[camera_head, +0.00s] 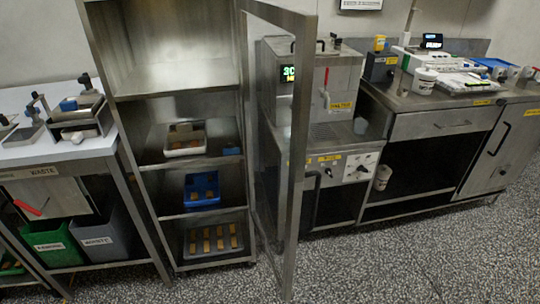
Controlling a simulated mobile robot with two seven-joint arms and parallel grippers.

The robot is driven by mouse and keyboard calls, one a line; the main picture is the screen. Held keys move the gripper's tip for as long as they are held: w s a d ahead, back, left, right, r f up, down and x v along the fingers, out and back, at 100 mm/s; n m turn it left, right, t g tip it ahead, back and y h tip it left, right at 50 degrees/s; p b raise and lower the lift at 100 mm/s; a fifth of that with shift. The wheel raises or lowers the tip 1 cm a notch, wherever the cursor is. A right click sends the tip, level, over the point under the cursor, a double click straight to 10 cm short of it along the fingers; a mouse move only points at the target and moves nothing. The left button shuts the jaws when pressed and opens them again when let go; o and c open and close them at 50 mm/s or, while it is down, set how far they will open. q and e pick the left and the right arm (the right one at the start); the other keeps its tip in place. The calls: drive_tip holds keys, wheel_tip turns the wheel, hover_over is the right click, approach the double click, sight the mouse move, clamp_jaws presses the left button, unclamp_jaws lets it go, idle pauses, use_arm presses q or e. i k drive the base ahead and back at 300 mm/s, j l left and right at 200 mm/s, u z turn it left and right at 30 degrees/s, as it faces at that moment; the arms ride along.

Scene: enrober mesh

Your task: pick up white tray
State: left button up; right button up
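A small white tray (185,152) stands on a middle shelf of the open steel cabinet, towards its left. Brownish items sit in it and hide most of its floor; they are too small to make out. Neither of my grippers is in view, so nothing is seen touching the tray.
A blue tray (202,201) is one shelf below, and a dark tray (202,252) with several brown bars is at the bottom. A small blue item (232,151) lies right of the white tray. The framed door (296,170) stands open at the cabinet's right. Speckled floor (400,260) is clear in front.

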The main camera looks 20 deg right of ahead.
sight(184, 138)
drive_tip(key=l+u, duration=0.25)
drive_tip(key=l, duration=0.5)
drive_tip(key=l+u, duration=0.25)
drive_tip(key=l, duration=0.5)
drive_tip(key=k+l+u, duration=0.1)
drive_tip(key=l+u, duration=0.15)
drive_tip(key=l, duration=0.5)
